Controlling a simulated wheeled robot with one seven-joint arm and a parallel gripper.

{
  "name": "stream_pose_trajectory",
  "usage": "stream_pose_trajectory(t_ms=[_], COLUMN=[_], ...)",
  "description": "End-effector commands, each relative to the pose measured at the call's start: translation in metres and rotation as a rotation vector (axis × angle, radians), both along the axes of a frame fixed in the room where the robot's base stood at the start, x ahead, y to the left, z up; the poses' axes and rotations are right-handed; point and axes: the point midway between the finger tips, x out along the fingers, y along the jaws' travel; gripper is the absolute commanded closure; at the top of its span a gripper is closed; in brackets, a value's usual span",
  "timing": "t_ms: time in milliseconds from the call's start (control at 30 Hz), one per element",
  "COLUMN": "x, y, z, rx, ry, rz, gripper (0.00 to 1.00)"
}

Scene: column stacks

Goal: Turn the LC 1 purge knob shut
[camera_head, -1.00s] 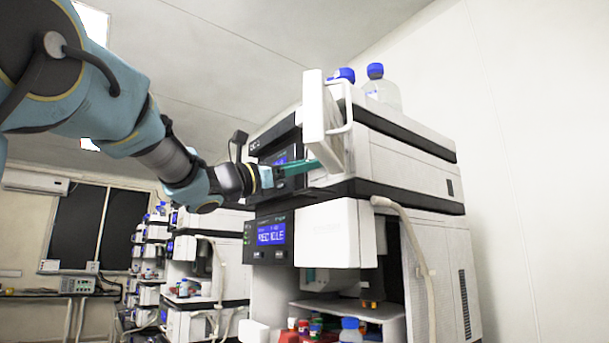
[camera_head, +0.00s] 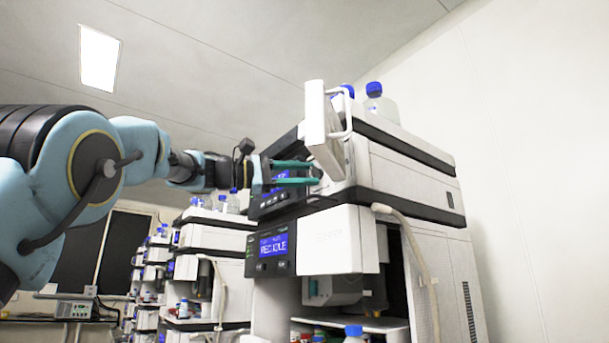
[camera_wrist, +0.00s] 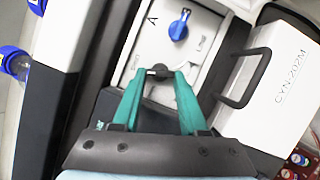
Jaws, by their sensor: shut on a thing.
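The upper white module of the column stack (camera_head: 390,185) has its front door (camera_head: 322,130) swung open. In the wrist view, a small dark knob (camera_wrist: 158,71) sits on the white panel behind the door, between my green fingertips. My gripper (camera_wrist: 159,75) is shut on this dark knob, which I take to be the purge knob; its turn angle is hard to read. A blue knob (camera_wrist: 179,27) with a white pointer stands above it, near lettering that includes "LINE". In the head view, my gripper (camera_head: 317,172) reaches in beside the door, which hides part of the panel.
Blue-capped bottles (camera_head: 378,104) stand on top of the stack. The lower module has a lit blue display (camera_head: 273,246). More stacks (camera_head: 205,250) stand behind.

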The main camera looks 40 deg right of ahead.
Motion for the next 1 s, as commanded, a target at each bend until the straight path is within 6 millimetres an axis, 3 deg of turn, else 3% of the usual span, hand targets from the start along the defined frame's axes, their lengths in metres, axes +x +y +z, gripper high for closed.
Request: stream_pose_trajectory(t_ms=[400, 1000], x=[0.0013, 0.0005], y=[-0.0003, -0.0003], z=[0.0031, 0.0030], rx=[-0.013, -0.018], ry=[-0.265, -0.338], rz=[0.001, 0.000], gripper=[1.00, 1.00])
